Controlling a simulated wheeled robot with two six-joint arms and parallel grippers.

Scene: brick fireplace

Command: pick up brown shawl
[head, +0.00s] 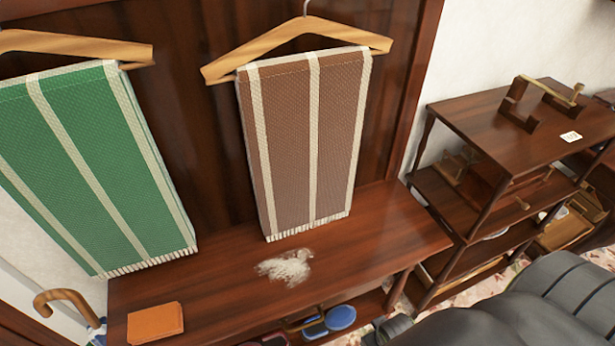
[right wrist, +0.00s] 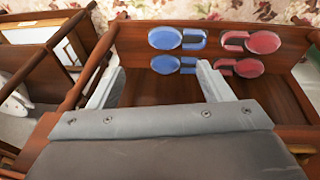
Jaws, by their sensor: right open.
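The brown shawl (head: 312,130) has cream stripes and a fringed lower edge. It hangs folded over a wooden hanger (head: 290,38) in the middle of the head view, its fringe close above the wooden bench top. My right gripper (right wrist: 160,68) shows in the right wrist view with its two grey fingers apart and nothing between them. It is over the lower shelf area, away from the shawl, and the shawl is not in that view. My right arm (head: 540,305) comes in at the lower right of the head view. My left gripper is not in view.
A green striped shawl (head: 90,160) hangs to the left. The bench (head: 390,230) holds an orange folded item (head: 155,323) and a pale fluffy patch (head: 287,267). A cane (head: 65,300) stands at left. A shelf unit (head: 510,125) stands right. Blue (right wrist: 165,38) and red (right wrist: 264,42) items lie below.

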